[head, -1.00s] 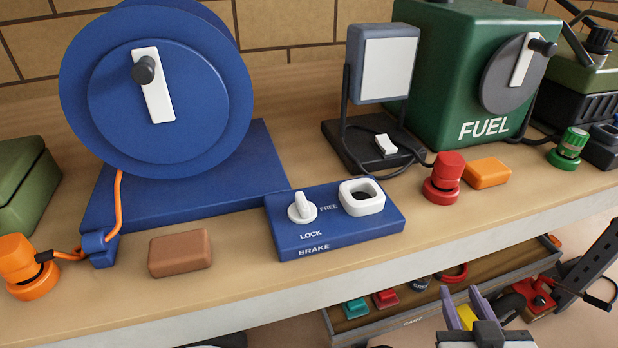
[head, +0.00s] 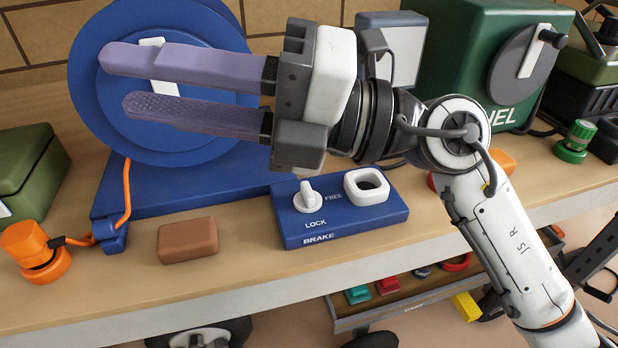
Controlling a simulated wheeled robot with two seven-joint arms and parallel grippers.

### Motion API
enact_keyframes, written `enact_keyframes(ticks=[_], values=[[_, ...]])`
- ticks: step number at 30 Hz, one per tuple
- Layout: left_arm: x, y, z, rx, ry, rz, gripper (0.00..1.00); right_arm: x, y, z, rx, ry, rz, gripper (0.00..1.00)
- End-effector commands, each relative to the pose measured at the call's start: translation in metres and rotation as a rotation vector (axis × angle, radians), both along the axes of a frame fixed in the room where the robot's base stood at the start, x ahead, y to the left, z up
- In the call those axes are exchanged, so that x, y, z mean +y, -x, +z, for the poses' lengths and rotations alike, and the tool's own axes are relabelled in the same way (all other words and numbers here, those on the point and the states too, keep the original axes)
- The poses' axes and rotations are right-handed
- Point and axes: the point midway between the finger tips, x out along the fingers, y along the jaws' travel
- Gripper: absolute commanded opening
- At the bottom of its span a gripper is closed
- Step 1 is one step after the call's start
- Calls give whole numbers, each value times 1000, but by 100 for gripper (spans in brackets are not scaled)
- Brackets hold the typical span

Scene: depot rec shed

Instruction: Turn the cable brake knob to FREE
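The blue brake box (head: 365,222) sits near the bench's front edge, with LOCK, FREE and BRAKE lettering. Its white knob (head: 307,198) stands at the left, above LOCK and left of FREE. The knob's fin stands up from a round base; I cannot tell exactly which mark it points to. A white square ring (head: 366,187) is at the box's right. My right gripper (head: 118,82) is open and empty, its purple fingers pointing left. In the picture it lies above the knob, in front of the reel, and is apart from the knob. My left gripper is not in view.
The blue cable reel (head: 200,139) stands behind, its white crank partly hidden by my fingers. An orange plug (head: 34,250), brown block (head: 187,240) and green fuel box (head: 455,55) share the bench. An open drawer (head: 405,310) is below. Bench in front of the brake box is clear.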

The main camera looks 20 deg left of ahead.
Motion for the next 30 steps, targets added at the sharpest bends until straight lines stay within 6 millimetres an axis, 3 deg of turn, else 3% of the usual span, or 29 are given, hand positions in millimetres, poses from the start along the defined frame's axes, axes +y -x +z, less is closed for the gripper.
enact_keyframes(ticks=[1, 3, 7, 9, 12, 16, 20, 30], values=[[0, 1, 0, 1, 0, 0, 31, 14, 8, -27, -139, 181, 29, 30], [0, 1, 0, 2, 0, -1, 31, 18, 1, -73, -301, 445, 34, 30], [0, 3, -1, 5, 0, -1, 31, -10, -45, -128, -520, 900, -53, 30], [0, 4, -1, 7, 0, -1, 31, -34, -74, -138, -594, 1097, -129, 30], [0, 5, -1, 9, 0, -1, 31, -66, -105, -138, -656, 1303, -238, 30], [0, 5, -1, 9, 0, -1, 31, -90, -126, -132, -685, 1439, -325, 30], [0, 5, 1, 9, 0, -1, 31, -95, -133, -139, -688, 1473, -344, 30], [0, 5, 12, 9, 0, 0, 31, -81, -150, -194, -686, 1469, -338, 30]])
